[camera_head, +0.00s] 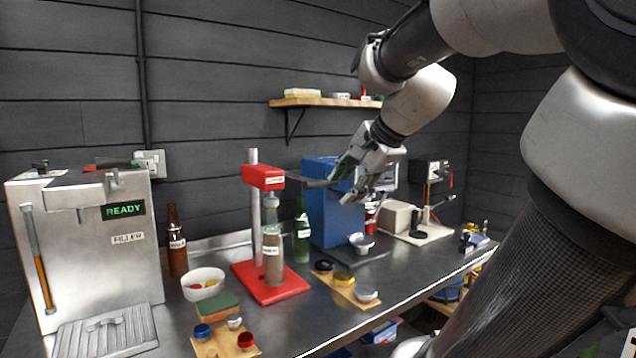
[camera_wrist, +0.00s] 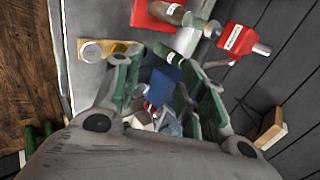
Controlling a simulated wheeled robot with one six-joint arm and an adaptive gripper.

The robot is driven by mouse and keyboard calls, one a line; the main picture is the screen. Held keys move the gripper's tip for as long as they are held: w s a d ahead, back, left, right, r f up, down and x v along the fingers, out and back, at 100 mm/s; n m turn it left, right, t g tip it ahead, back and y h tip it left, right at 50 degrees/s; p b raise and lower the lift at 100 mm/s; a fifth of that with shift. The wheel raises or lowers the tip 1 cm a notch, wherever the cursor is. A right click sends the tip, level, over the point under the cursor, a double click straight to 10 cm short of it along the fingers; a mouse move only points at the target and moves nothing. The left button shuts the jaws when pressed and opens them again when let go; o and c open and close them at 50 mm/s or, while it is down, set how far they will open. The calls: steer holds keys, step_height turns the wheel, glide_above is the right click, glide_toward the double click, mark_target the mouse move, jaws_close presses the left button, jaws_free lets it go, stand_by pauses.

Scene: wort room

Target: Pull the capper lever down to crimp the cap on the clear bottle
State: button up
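The red capper stands on the bench with a red base (camera_head: 270,285), a grey post and a red head (camera_head: 263,177). Its grey lever (camera_head: 308,181) sticks out to the right from the head, roughly level. The clear bottle (camera_head: 272,262) stands upright on the base below the head; its cap is too small to make out. My gripper (camera_head: 340,190) is open and empty, with its fingers close to the lever's outer end; I cannot tell whether they touch. In the wrist view my open fingers (camera_wrist: 160,66) show below the red head (camera_wrist: 238,38) and base (camera_wrist: 158,17).
A green bottle (camera_head: 302,240) stands just right of the capper, before a blue box (camera_head: 335,215). A filler machine (camera_head: 85,250) and brown bottle (camera_head: 176,245) are at left. A white bowl (camera_head: 203,285) and wooden boards with caps lie in front. A shelf (camera_head: 325,102) hangs above.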

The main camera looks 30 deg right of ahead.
steer(key=shift+r, duration=0.1)
steer(key=shift+c, duration=0.2)
steer(key=shift+w, duration=0.1)
steer(key=c, duration=0.3)
steer(key=shift+w+r+n, duration=0.25)
steer(key=shift+r+n, duration=0.05)
steer(key=shift+n, duration=0.3)
steer(key=c, duration=0.4)
steer(key=w+r+n, duration=0.1)
steer(key=n, duration=0.2)
steer(key=w+r+n+g, duration=0.1)
steer(key=r+n, duration=0.1)
steer(key=n, duration=0.1)
steer(key=w+r+n+g+y, duration=0.1)
steer(key=n, duration=0.3)
steer(key=shift+w+a+r, duration=0.1)
steer(key=shift+a+r, duration=0.3)
jaws_close()
steer(key=w+a+r+n+g+h, duration=0.1)
steer(key=w+r+n+g, duration=0.3)
steer(key=n, duration=0.8)
steer(key=w+r+n+g, duration=0.15)
steer(key=r+n, duration=0.35)
steer(key=n, duration=0.8)
steer(key=shift+g, duration=0.25)
step_height(320, 180, down, 13)
steer(key=shift+w+r, duration=0.1)
steer(key=shift+r, duration=0.1)
